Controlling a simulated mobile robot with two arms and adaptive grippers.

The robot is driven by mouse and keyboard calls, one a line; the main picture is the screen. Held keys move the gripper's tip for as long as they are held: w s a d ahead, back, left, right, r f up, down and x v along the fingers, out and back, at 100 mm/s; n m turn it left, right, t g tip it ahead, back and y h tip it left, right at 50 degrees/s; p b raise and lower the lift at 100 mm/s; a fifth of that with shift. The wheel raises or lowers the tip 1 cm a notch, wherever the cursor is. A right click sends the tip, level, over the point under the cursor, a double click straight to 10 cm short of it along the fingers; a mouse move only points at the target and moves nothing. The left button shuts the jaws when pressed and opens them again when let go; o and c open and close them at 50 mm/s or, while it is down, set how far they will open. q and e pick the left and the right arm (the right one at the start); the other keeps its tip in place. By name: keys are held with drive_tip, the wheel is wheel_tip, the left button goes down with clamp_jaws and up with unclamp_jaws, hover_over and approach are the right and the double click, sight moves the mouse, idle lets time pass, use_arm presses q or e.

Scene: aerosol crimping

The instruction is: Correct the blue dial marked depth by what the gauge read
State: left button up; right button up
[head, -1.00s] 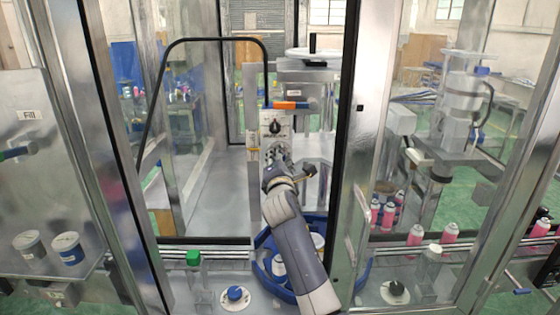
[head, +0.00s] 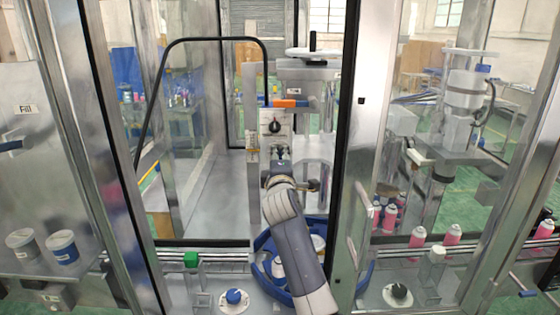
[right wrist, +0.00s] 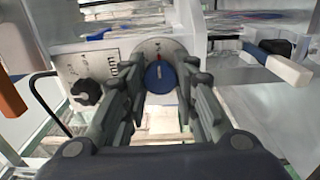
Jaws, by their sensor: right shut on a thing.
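The blue dial (right wrist: 160,77) sits on a round pale plate with scale marks, on a white panel (right wrist: 110,62). It shows a short white pointer line. My right gripper (right wrist: 160,92) has its fingers on both sides of the dial and is shut on it in the right wrist view. In the head view my right gripper (head: 279,158) is at the panel's lower part, below a black knob (head: 275,127), and hides the dial. The depth marking is too small to read. I cannot make out a gauge reading. My left gripper is out of view.
Another blue knob (head: 235,296) is on the front deck, with a black knob (head: 397,292) to the right. A blue ring-shaped guard (head: 264,277) is below my right arm. An orange block (head: 285,104) is above the panel. Metal posts flank the opening.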

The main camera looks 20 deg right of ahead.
idle(0.4)
drive_tip(key=o, duration=1.1)
drive_tip(key=v, duration=1.2)
drive_tip(key=shift+f, duration=0.1)
